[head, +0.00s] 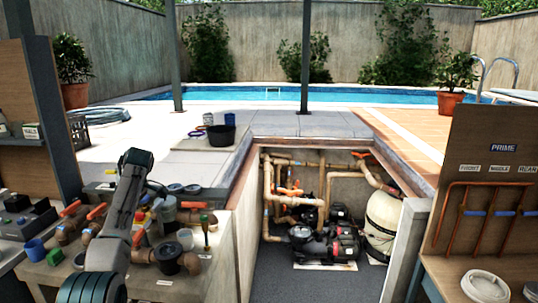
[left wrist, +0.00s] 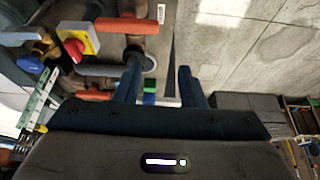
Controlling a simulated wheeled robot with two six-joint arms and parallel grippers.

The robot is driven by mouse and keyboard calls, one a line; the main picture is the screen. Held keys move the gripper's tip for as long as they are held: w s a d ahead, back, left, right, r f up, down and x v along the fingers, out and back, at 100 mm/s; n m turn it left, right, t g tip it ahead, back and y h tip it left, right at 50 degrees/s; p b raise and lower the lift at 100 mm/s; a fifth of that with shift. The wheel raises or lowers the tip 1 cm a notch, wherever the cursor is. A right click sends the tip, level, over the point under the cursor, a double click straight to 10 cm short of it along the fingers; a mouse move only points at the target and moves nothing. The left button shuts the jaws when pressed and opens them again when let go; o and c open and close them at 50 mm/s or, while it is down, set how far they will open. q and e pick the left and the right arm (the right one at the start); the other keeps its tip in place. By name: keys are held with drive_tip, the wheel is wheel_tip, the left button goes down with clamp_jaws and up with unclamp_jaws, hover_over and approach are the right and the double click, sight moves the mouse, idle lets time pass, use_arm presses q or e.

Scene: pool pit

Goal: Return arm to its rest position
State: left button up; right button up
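My left arm (head: 122,215) rises from the bottom left of the head view, bent at the elbow over the cluttered bench. In the left wrist view my left gripper (left wrist: 160,75) has its two dark fingers apart, with a clear gap between them. No held object shows between the fingertips. Small green and blue pieces (left wrist: 150,92) show behind the gap, partly hidden by the left finger. In the head view the arm hides the gripper, and I cannot make out its fingers. My right arm and gripper are in neither view.
A sunken pit with pipes and a black pump (head: 312,243) lies to the right. A pipe board (head: 490,150) stands far right.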

use_arm(q)
drive_tip(key=s+d+f+m, duration=0.2)
drive_tip(key=s+f, duration=0.2)
drive_tip(key=f, duration=0.5)
drive_tip(key=s+d+f+m, duration=0.1)
drive_tip(key=s+f+m, duration=0.2)
drive_tip(key=f, duration=0.6)
drive_tip(key=s+d+f+m+t+h, duration=0.15)
drive_tip(key=s+d+f+m, duration=0.25)
drive_tip(key=s+f, duration=0.7)
drive_tip(key=s+d+r+m+t+h, duration=0.1)
drive_tip(key=s+d+m, duration=0.2)
drive_tip(key=s, duration=0.8)
drive_tip(key=s+d+r+m, duration=0.1)
drive_tip(key=s+d+m, duration=0.2)
drive_tip(key=s, duration=0.8)
drive_tip(key=s+d+r+m+t+h, duration=0.1)
drive_tip(key=s+d+m, duration=0.15)
drive_tip(key=s, duration=0.85)
wheel_tip(320, 180, down, 31)
drive_tip(key=a+g+b, duration=0.2)
drive_tip(key=a, duration=0.1)
drive_tip(key=s+a+f+b, duration=0.1)
drive_tip(key=s+f, duration=1.8)
drive_tip(key=f, duration=0.3)
drive_tip(key=shift+g+b, duration=0.4)
drive_tip(key=shift+g, duration=0.05)
